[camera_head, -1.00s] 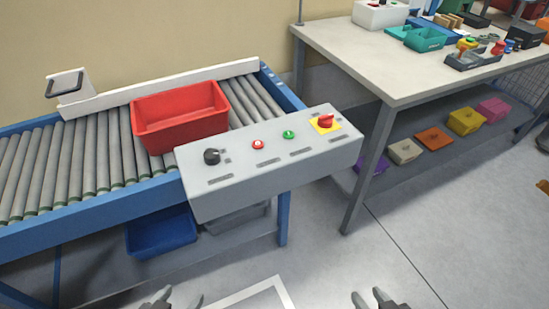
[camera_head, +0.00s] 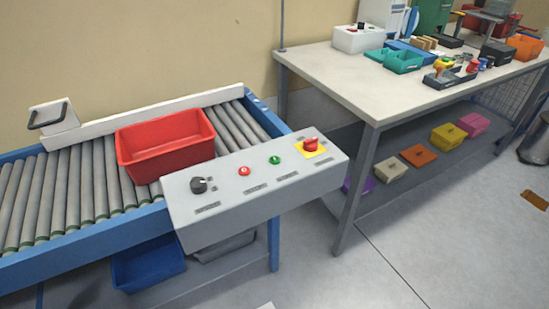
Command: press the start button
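A grey control box (camera_head: 240,208) is fixed at the front of a roller conveyor. On its sloped top, from left to right, are a black knob (camera_head: 198,185), a red button (camera_head: 244,171), a green button (camera_head: 274,160) and a red rotary switch on a yellow plate (camera_head: 309,146). The labels are too small to read. Neither of my grippers is in view.
A red bin (camera_head: 166,147) sits on the conveyor rollers (camera_head: 88,182) behind the box. A blue bin (camera_head: 148,264) is below. A workbench (camera_head: 350,90) with trays and tools stands to the right. Grey floor in front is clear.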

